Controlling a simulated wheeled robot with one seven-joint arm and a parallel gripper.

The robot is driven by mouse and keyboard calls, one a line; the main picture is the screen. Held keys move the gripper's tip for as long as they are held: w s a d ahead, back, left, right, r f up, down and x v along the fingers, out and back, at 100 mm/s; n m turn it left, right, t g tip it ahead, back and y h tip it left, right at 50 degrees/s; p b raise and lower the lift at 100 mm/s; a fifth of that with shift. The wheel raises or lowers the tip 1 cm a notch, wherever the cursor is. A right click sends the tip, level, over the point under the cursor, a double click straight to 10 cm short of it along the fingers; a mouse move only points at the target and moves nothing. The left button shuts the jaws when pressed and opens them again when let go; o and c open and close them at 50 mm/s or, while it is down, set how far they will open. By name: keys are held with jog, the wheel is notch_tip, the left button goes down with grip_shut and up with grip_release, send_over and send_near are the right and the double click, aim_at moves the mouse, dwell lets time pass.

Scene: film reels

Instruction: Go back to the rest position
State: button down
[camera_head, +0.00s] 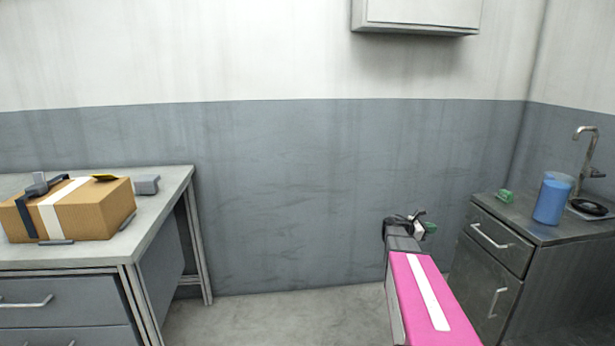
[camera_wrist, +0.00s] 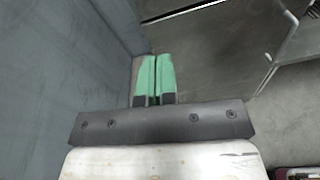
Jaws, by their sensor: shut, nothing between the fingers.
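My gripper (camera_wrist: 154,78) shows in the wrist view with its two green fingers side by side and closed together, with nothing between them. In the head view my gripper (camera_head: 431,227) is at the end of my pink arm, in front of the grey wall and left of the dark sink cabinet. It is clear of both the desk and the cabinet top. Part of it is hidden behind the wrist.
A grey desk (camera_head: 170,205) at the left bears a cardboard box (camera_head: 90,213) with a white band.

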jog(key=s+a+f+m+y, duration=0.3)
jog(key=s+a+m+y, duration=0.2)
jog(key=a, duration=0.7)
jog(key=s+a+f+m+y, duration=0.4)
jog(key=s+a+m+y, duration=0.2)
jog(key=s+a, duration=0.3)
jog(key=s+a+f+m+g+y, duration=0.1)
jog(key=s+a+f+m+y, duration=0.3)
jog(key=a, duration=1.1)
jog(key=s+m+y, duration=0.1)
jog(key=s+m, duration=0.1)
jog(key=s, duration=0.1)
jog(key=shift+s+a+f+y, duration=0.2)
jog(key=shift+a+f+y, duration=0.05)
jog(key=shift+y, duration=0.05)
jog(key=shift+d, duration=0.1)
